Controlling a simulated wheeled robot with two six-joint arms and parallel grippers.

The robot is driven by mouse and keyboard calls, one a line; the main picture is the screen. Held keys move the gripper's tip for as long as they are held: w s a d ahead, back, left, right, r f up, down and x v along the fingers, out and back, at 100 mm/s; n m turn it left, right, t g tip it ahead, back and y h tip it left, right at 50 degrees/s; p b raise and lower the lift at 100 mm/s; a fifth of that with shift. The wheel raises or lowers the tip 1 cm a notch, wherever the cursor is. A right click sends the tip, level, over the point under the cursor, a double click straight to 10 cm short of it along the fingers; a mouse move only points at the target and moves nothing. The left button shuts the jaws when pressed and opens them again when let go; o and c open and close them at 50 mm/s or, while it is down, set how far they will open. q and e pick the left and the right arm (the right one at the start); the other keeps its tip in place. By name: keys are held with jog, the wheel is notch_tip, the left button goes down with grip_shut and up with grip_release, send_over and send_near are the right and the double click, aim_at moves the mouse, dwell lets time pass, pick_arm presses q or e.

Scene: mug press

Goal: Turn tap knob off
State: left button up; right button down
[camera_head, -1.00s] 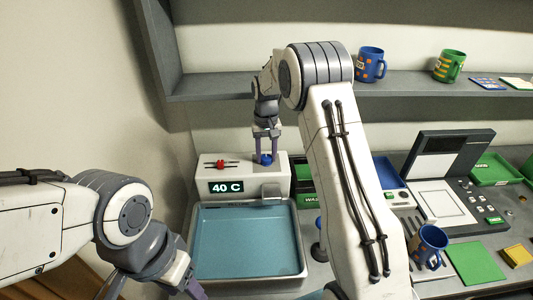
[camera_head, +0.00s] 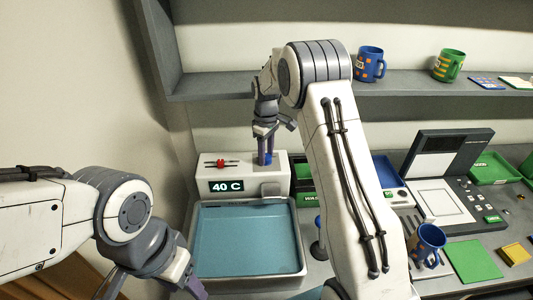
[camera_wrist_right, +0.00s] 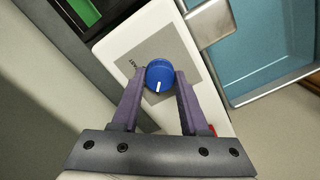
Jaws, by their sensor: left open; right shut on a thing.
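The blue tap knob (camera_wrist_right: 159,74) has a white pointer line and sits on the white tap housing (camera_head: 213,172), which shows "40 C". My right gripper (camera_head: 265,160) points down over the housing. In the right wrist view, my right gripper (camera_wrist_right: 160,82) is shut on the knob, a purple finger on each side. The pointer line faces toward the gripper's palm. In the head view the fingers mostly hide the knob. The spout (camera_head: 271,189) is at the housing's front, and no water stream can be made out. My left gripper (camera_head: 196,288) is low at the left, partly out of frame.
A teal basin (camera_head: 245,240) in a grey rim lies in front of the housing. A red slider (camera_head: 221,163) is on its top. A blue mug (camera_head: 428,243) stands at the right. Two mugs stand on the shelf (camera_head: 300,88). My right arm hides the middle of the counter.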

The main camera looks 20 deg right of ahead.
jog(key=shift+w+r+n, duration=0.1)
jog(key=shift+n, duration=0.4)
jog(key=shift+c, duration=2.1)
grip_release()
jog(key=shift+r, duration=0.35)
notch_tip(320, 180, up, 10)
jog(key=b, duration=0.2)
jog(key=shift+f, duration=0.15)
